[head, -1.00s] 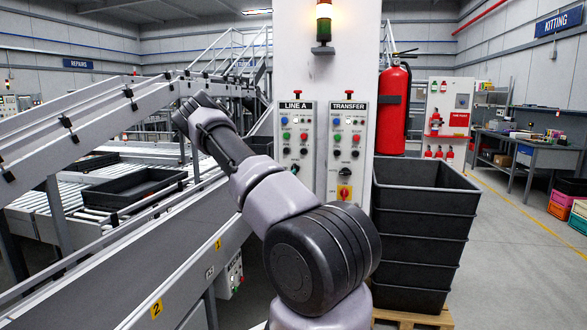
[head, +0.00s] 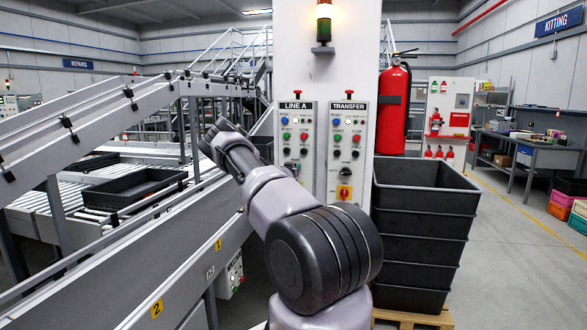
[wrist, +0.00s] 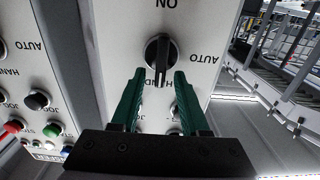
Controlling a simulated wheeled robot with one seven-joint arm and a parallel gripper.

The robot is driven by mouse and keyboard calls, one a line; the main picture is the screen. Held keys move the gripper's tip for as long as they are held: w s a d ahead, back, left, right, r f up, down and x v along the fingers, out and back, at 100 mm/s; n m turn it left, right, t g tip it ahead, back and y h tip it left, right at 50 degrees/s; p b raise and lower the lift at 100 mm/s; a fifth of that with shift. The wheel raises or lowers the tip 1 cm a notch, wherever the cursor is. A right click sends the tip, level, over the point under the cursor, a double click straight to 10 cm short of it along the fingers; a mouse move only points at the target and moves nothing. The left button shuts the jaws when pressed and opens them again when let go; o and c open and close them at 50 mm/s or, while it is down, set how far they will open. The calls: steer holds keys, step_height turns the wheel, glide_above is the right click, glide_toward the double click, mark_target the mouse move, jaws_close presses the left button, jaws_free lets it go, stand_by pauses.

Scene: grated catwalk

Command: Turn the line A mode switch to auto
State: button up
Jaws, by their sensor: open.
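The line A panel (head: 296,125) stands on the white column in the head view, left of the transfer panel (head: 347,125). In the wrist view the panels appear upside down. The line A mode switch (wrist: 158,50) is a black round knob with a raised grip bar. Its bar runs up and down in the picture, its lower end by the HAND label; AUTO is to the right. My gripper (wrist: 160,76) is open, its green fingers pointing at the knob. The fingertips lie just below and to either side of the bar; contact cannot be told. The head view does not show my fingers clearly.
The transfer panel's knob (wrist: 38,99) and buttons are at the left in the wrist view. A red fire extinguisher (head: 394,105) hangs right of the panels. Stacked black crates (head: 424,235) stand below it. A sloping conveyor (head: 120,265) lies to the left.

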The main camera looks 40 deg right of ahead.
jaws_close()
steer(key=shift+w+a+f+n, duration=0.25)
steer(key=shift+w+f+n, duration=0.1)
steer(key=shift+n, duration=2.65)
steer(key=shift+w+a+f+n, duration=0.25)
steer(key=shift+f+n, duration=0.15)
steer(key=shift+n, duration=2.6)
steer(key=shift+w+a+f+n, duration=0.25)
steer(key=shift+f+n, duration=0.1)
steer(key=shift+n, duration=2.65)
